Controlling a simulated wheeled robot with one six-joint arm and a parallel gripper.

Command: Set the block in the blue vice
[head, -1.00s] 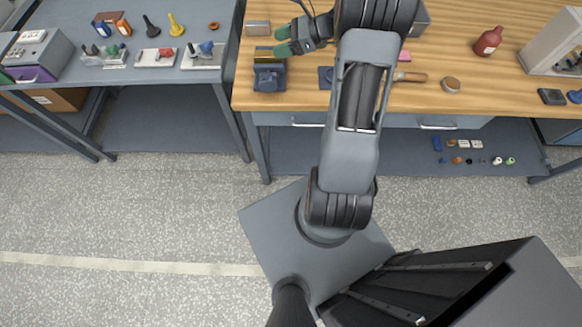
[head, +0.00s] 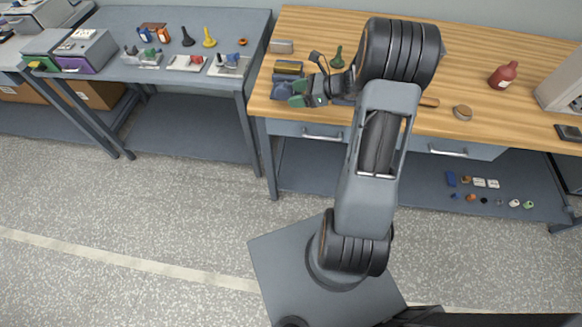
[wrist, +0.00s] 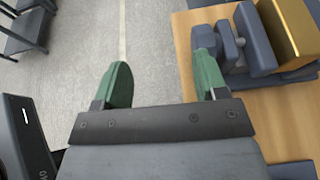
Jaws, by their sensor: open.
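The blue vice (head: 281,92) stands near the left front edge of the wooden bench. It also shows at the right of the wrist view (wrist: 254,42). A gold block (head: 289,67) is at the vice, behind its front jaw; in the wrist view the block (wrist: 291,28) stands close against that jaw. I cannot tell whether the jaws grip it. My gripper (head: 303,93) is open and empty at the vice's front right in the head view. Its green fingers (wrist: 162,78) are spread in the wrist view, the right one overlapping the vice's screw end.
A grey block (head: 282,46) lies behind the vice. A dark green bottle-shaped thing (head: 337,60) stands to the right. A grey side table (head: 222,85) with several parts stands left, across a narrow gap.

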